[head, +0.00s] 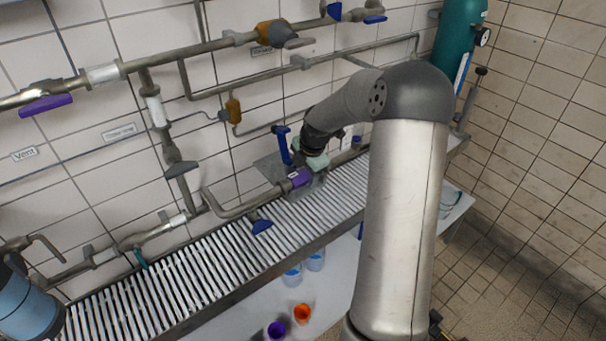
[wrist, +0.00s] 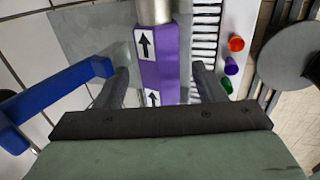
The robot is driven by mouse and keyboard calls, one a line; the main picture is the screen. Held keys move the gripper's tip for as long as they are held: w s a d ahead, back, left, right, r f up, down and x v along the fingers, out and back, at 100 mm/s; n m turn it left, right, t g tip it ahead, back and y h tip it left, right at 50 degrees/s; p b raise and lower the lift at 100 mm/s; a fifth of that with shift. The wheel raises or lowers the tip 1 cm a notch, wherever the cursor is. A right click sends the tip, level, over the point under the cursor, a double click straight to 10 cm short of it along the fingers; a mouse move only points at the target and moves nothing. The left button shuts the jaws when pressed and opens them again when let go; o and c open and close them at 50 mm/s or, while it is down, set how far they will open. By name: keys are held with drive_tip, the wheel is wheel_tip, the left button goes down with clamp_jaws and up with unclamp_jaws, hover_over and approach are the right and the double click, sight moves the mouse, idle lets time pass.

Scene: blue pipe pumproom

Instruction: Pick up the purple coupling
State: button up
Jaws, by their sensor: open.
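The purple coupling (head: 299,178) sits at the end of a grey metal pipe, just above the slatted rack. In the wrist view the purple coupling (wrist: 160,55) carries white labels with black arrows and meets the metal pipe (wrist: 154,11) at the top. My gripper (wrist: 161,76) is open, with one dark finger on each side of the coupling and a visible gap on both sides. In the head view my gripper (head: 313,168) is at the coupling and partly hidden by my arm. The coupling's near end is hidden behind the gripper body in the wrist view.
A blue lever (head: 283,145) stands close to my gripper; it also shows at the left of the wrist view (wrist: 58,92). A blue handle (head: 262,227) lies at the rack (head: 215,262). Orange (head: 302,313) and purple (head: 277,329) cups stand below.

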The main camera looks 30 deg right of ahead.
drive_tip(key=shift+w+f, duration=0.2)
drive_tip(key=shift+f, duration=0.35)
clamp_jaws()
drive_tip(key=shift+r, duration=0.2)
